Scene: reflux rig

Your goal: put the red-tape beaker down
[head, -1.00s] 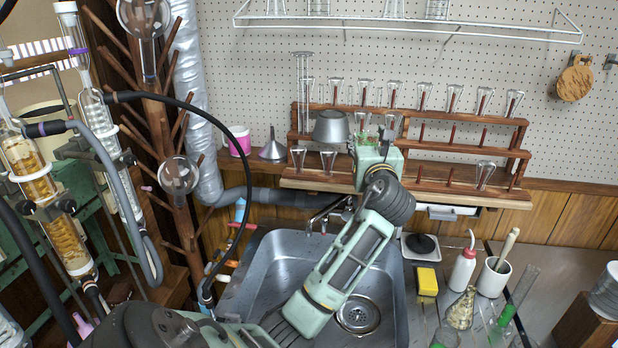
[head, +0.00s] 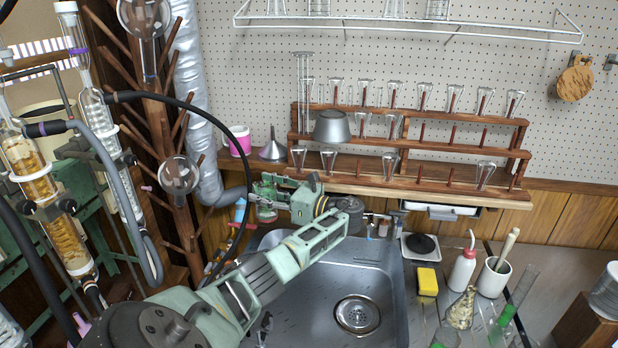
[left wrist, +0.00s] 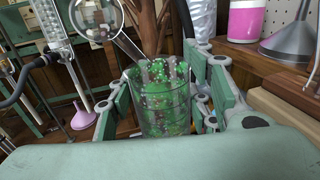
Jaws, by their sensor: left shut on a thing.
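My left gripper (head: 277,188) is shut on a clear glass beaker (head: 265,201) and holds it upright, left of the sink's back edge and in front of the grey funnel. In the left wrist view the beaker (left wrist: 161,105) sits between the two green finger pads (left wrist: 160,98) and shows speckled green, with some reddish and pale spots. I cannot make out a red tape band on it. Whether its base touches anything is hidden. My right gripper is not in view.
The steel sink (head: 375,270) lies below my left arm. A wooden peg stand (head: 165,130) with glass flasks rises left of the beaker. A funnel (head: 272,150) and pink-labelled jar (head: 239,142) stand behind it. A wooden glassware rack (head: 440,187) is at the back.

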